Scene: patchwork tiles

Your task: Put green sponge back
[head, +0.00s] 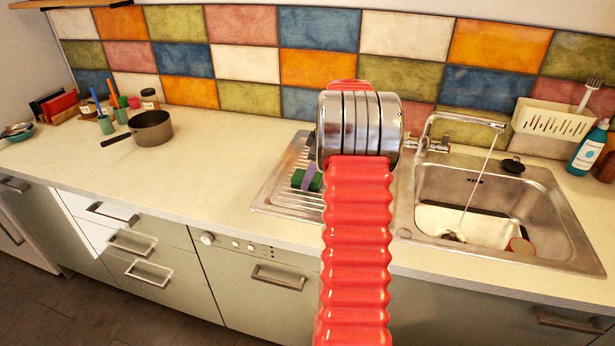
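A green sponge (314,182) shows at the ridged metal drainboard (280,199), just left of my red arm. A narrow purple-grey strip crosses its face; I cannot tell whether this is a finger of my gripper. My arm's red link and metal joint cover the area to the right of the sponge. They hide most or all of my gripper, so its fingers and any grip on the sponge cannot be made out. Whether the sponge rests on the drainboard or hangs just above it is unclear.
The sink (480,205) right of my arm has running water from its tap (462,120). A pot (152,129) and jars stand left. The counter (215,160) between is clear.

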